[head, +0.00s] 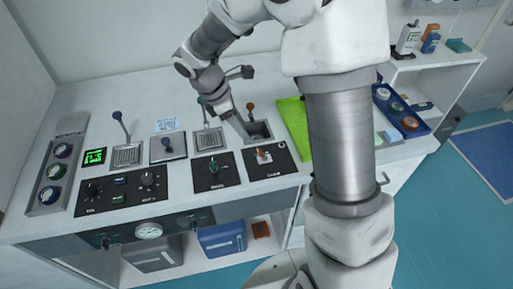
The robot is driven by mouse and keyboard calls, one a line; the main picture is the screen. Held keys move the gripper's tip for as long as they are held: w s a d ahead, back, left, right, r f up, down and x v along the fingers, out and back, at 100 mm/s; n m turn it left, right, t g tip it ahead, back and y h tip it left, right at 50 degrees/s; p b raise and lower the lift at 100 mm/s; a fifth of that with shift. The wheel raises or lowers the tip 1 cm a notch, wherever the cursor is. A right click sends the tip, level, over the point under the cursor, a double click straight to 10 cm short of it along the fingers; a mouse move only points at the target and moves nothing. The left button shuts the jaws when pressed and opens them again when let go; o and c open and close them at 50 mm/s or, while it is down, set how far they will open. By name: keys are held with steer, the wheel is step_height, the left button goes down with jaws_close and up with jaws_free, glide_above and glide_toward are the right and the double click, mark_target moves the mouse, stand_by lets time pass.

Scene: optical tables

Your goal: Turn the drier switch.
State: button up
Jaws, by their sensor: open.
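I cannot read which control is labelled as the drier switch. A black panel (236,179) near the front of the bench carries a dark green rotary switch (214,166). To its right, another black panel (285,170) carries an orange-brown switch (263,154) on a light plate. My gripper (243,132) points down above the bench, behind these two panels, beside a recessed square socket. It is open and touches neither switch as far as I can see. Its fingertips are small and partly hidden by my wrist.
A black dial panel (120,190) is at left. A green tray (292,116) and blue tray (408,128) lie to the right, partly behind my arm.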

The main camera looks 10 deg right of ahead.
mark_target(258, 150)
steer(key=b+x, duration=0.1)
steer(key=x, duration=0.9)
steer(key=shift+d+f, duration=0.15)
steer(key=shift+f, duration=0.25)
jaws_close()
